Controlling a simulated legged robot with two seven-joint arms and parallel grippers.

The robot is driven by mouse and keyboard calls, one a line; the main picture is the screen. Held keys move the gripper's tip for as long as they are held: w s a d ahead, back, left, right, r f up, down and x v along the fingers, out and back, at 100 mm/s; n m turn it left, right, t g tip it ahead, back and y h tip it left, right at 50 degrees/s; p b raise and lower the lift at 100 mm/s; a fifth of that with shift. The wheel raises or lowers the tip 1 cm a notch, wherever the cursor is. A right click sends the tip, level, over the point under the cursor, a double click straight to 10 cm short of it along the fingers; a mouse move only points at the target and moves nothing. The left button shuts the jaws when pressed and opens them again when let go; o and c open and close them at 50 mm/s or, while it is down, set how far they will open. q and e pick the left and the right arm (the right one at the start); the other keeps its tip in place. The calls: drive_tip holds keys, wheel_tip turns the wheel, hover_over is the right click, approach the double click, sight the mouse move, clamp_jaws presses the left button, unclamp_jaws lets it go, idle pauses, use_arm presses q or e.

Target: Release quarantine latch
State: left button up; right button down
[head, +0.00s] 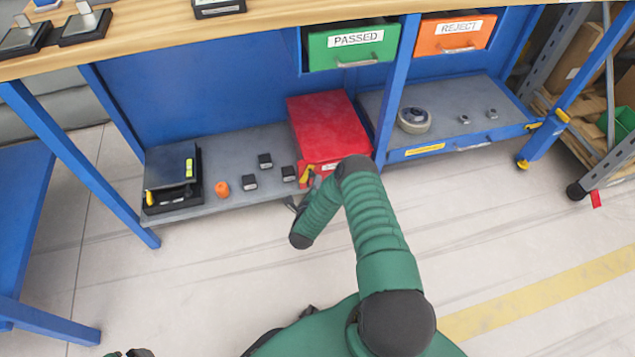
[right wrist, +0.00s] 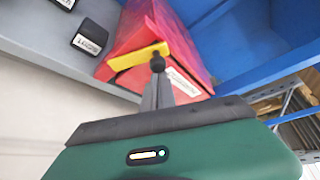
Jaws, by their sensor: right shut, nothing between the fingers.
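The red quarantine box (head: 328,125) sits on the lower shelf of the blue bench, with a white label on its front. Its yellow latch (head: 306,175) is at the front left corner. In the right wrist view the latch (right wrist: 138,57) is a yellow bar across the upper front of the red box (right wrist: 160,28). My right gripper (right wrist: 158,66) is shut and empty, its fingertips at the latch's right end; I cannot tell whether they touch. In the head view my forearm partly hides this gripper (head: 296,203). A dark piece at the bottom left edge may be my left gripper (head: 130,353).
A tape roll (head: 414,120) is on the right shelf. Green PASSED (head: 350,46) and orange REJECT (head: 455,34) drawers hang above. Bench legs flank the shelf.

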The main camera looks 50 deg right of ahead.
drive_tip(key=shift+w+a+r+n+p, duration=0.35)
drive_tip(key=shift+a+r+n+p, duration=0.05)
drive_tip(key=shift+a, duration=0.3)
drive_tip(key=shift+d, duration=0.1)
drive_tip(key=p+v, duration=0.7)
drive_tip(key=v, duration=0.9)
drive_tip(key=shift+s+a+f, duration=0.15)
drive_tip(key=shift+a+f, duration=0.15)
drive_tip(key=shift+a, duration=0.15)
